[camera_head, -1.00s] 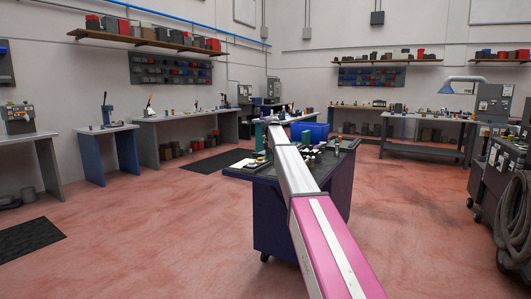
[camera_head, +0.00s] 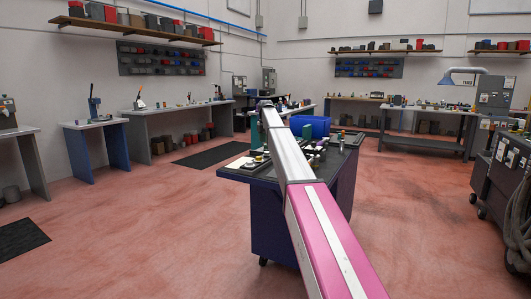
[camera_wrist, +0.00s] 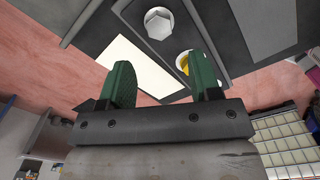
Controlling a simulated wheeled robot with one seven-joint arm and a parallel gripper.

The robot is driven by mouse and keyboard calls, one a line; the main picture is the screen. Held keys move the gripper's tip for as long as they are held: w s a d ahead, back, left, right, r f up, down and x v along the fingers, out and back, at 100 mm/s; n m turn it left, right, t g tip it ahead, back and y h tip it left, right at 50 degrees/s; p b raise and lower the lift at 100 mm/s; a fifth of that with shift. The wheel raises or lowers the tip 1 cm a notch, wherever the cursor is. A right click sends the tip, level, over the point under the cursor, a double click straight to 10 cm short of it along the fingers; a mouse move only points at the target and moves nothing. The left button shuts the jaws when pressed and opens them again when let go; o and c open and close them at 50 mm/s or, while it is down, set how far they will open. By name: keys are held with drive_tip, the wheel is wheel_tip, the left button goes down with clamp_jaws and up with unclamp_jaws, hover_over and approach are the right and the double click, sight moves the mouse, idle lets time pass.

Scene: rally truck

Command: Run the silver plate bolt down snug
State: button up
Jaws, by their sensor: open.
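A silver hex-headed bolt (camera_wrist: 158,23) shows at the top of the wrist view. It sits on a dark grey plate surface, and its head is seen from above. My gripper (camera_wrist: 162,75) has two green fingers set wide apart with nothing held between them. The bolt lies beyond the fingertips in the picture, roughly in line with the gap, apart from both fingers. How far the bolt is threaded in cannot be told. In the head view my own arm hides the gripper and the bolt.
A dark-topped cart (camera_head: 240,173) with small items stands under my arm. In the wrist view a white card (camera_wrist: 130,60) lies beside the bolt, and a round yellow-centred part (camera_wrist: 183,63) shows near the right finger. A blue bin (camera_head: 311,126) is behind.

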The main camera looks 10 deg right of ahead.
sight(266, 152)
wheel_tip(266, 152, down, 7)
drive_tip(key=shift+r, duration=0.1)
drive_tip(key=c, duration=0.9)
